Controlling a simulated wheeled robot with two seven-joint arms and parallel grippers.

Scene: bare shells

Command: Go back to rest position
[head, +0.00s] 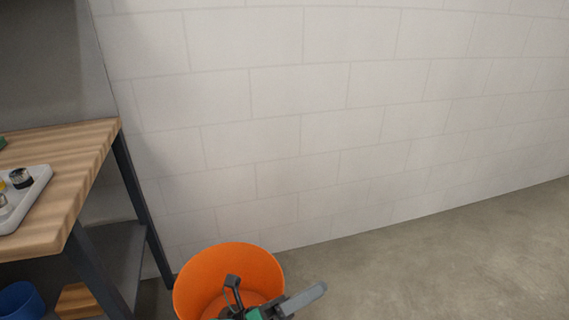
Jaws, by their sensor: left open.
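My left gripper (275,290) shows at the bottom of the head view, in front of and over the orange bin. Its two dark grey fingers are spread apart, with a green part between them at the base. Nothing shows between the fingers. The orange bin (225,262) stands on the floor by the wall, and its lower part is cut off by the picture edge. My right gripper is out of the picture.
A wooden-topped workbench (75,160) with dark legs stands at the left. A grey tray (38,188) with small items lies on it. A blue container (20,300) sits below. A white block wall (330,110) closes the back. The concrete floor (450,260) at the right is clear.

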